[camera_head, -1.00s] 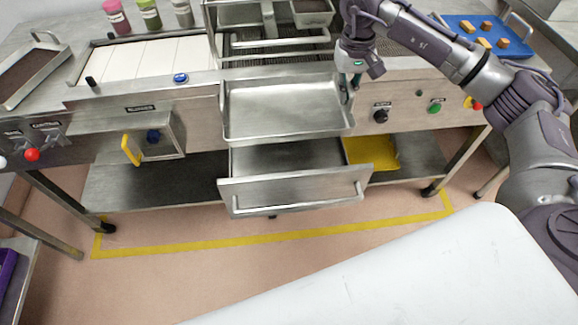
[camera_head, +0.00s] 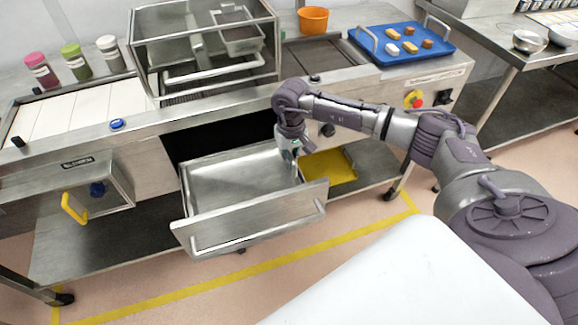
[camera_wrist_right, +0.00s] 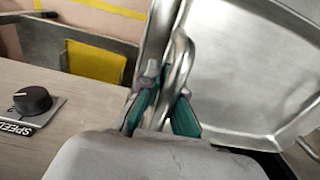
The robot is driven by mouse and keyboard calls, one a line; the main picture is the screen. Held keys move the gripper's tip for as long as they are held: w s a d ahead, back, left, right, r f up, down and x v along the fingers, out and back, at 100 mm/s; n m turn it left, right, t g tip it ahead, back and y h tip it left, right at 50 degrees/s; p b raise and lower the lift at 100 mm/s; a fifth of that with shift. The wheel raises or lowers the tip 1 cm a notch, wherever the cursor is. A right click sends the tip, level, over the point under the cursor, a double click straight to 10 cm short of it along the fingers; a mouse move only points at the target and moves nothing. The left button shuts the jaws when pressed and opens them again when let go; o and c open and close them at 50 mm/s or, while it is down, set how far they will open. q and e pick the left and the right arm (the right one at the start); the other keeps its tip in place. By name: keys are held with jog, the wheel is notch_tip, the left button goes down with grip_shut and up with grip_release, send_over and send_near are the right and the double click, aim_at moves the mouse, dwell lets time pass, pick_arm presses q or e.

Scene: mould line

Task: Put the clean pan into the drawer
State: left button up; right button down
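The pan (camera_head: 235,172) is a clean, shallow, rectangular silver tray. In the head view it lies across the pulled-out metal drawer (camera_head: 250,225), within its outline; I cannot tell whether it touches the drawer floor. My right gripper (camera_head: 295,163) is at the pan's right side. In the right wrist view the teal fingers of the right gripper (camera_wrist_right: 162,100) are closed around the pan's bent metal handle, with the pan (camera_wrist_right: 245,60) spreading to the right. The drawer's inside is mostly hidden by the pan. My left gripper is not in view.
A dark opening (camera_head: 205,135) lies behind the drawer under the counter. A yellow sheet (camera_head: 330,167) lies on the lower shelf right of the drawer. A box with a yellow handle (camera_head: 74,208) sticks out at left. A speed knob (camera_wrist_right: 32,99) is close to the right gripper.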

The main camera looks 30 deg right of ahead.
notch_tip(320, 180, down, 3)
jog(key=shift+r, duration=0.15)
jog(key=c, duration=1.6)
grip_release()
jog(key=shift+r, duration=0.35)
notch_tip(320, 180, up, 11)
jog(key=shift+r+b, duration=0.15)
jog(key=shift+b, duration=0.5)
jog(key=shift+s, duration=0.1)
